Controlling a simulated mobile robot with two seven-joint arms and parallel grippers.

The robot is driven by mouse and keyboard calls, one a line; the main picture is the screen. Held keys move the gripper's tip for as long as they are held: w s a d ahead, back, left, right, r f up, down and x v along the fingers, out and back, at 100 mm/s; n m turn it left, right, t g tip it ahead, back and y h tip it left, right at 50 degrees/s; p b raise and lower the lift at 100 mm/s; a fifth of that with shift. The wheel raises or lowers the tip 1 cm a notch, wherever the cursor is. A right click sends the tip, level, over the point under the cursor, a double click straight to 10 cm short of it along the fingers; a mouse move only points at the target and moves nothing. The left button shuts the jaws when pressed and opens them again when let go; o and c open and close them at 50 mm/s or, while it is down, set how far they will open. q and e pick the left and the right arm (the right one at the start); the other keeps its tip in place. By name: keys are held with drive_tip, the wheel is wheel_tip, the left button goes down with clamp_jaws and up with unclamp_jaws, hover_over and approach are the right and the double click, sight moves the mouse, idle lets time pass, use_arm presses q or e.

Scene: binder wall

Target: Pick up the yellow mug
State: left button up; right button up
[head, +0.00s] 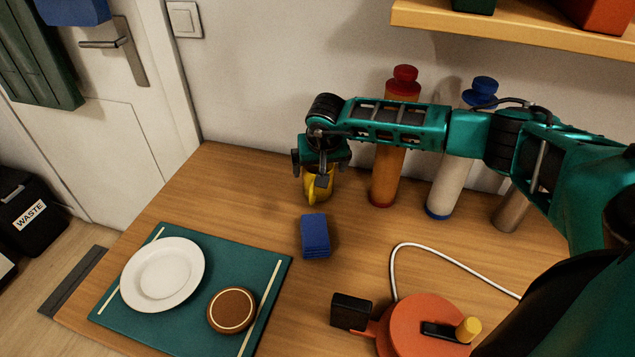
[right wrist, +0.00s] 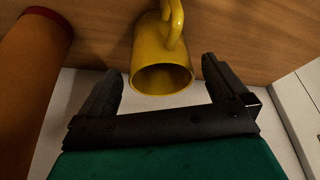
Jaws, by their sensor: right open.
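The yellow mug (head: 320,190) stands on the wooden table below my right gripper (head: 315,174), which hides its upper part in the head view. The mug's handle faces the front of the table. In the right wrist view the mug (right wrist: 160,50) shows its open rim toward the camera, with the handle at the top of the picture. My right gripper (right wrist: 161,70) is open, with one finger on each side of the mug and a visible gap at both sides. Whether the fingers reach down past the rim is hard to tell. My left gripper is not in view.
An orange bottle with a red cap (head: 388,165) stands close right of the mug, and a white bottle with a blue cap (head: 448,185) beyond it. A blue block (head: 314,237) lies in front. A teal placemat (head: 200,325) holds a plate. A shelf (head: 500,32) hangs above.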

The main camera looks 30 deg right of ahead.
drive_tip(key=shift+w+x, duration=0.2)
drive_tip(key=shift+x, duration=2.3)
drive_tip(key=shift+d+r, duration=0.1)
drive_tip(key=shift+d, duration=0.05)
drive_tip(key=shift+c, duration=0.5)
drive_tip(key=c, duration=1)
